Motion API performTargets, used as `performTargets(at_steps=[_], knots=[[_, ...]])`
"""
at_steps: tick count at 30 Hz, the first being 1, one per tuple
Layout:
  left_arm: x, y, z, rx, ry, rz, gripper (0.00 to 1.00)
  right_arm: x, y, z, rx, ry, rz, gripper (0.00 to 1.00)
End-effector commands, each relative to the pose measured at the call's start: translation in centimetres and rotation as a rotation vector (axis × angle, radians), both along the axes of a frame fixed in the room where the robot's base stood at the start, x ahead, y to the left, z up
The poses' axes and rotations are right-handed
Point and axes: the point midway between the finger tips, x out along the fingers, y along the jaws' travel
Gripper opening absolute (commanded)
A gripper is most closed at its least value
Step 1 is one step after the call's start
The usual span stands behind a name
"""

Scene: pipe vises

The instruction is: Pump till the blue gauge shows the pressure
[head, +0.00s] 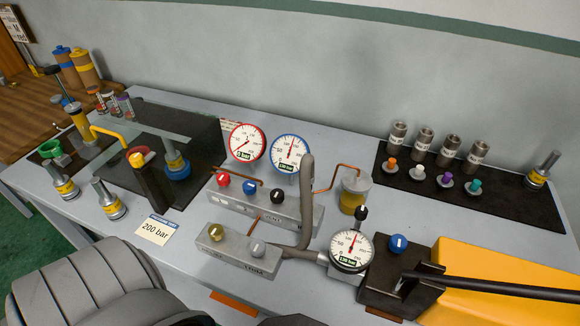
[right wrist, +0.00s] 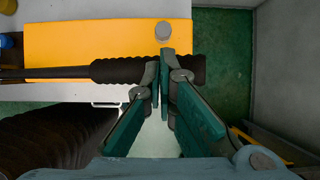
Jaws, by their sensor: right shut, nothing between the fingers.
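The blue-rimmed gauge (head: 290,152) stands at the back; its small readout looks like 130 bar, though it is tiny. A card (head: 156,229) on the bench reads 200 bar. The yellow pump body (head: 505,262) is at the right, with a black lever (head: 490,287) running out to the right. In the right wrist view the lever's ribbed black grip (right wrist: 125,71) lies across the yellow body. My right gripper (right wrist: 161,66) is shut and empty, its fingertips over the grip near its right end; contact is unclear. My left gripper is not in view.
A red-rimmed gauge (head: 247,142) reads 0 bar. The valve manifold (head: 265,210) has red, blue and black knobs. Fittings stand on a dark mat (head: 510,195).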

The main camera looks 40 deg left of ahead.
Motion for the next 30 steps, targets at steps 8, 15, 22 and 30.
performTargets(at_steps=[8, 15, 22, 30], knots=[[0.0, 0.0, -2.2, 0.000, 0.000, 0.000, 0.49, 0.0, -0.6, -3.0, 0.001, 0.004, 0.000, 0.00], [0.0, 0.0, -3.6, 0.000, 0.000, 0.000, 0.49, 0.1, -1.1, -5.0, 0.002, 0.003, 0.000, 0.00], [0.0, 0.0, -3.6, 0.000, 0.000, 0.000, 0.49, 0.2, -1.2, -5.2, 0.001, 0.002, 0.000, 0.00], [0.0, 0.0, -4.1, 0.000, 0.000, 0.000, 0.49, 0.2, -1.3, -6.0, 0.002, 0.006, 0.001, 0.00]])
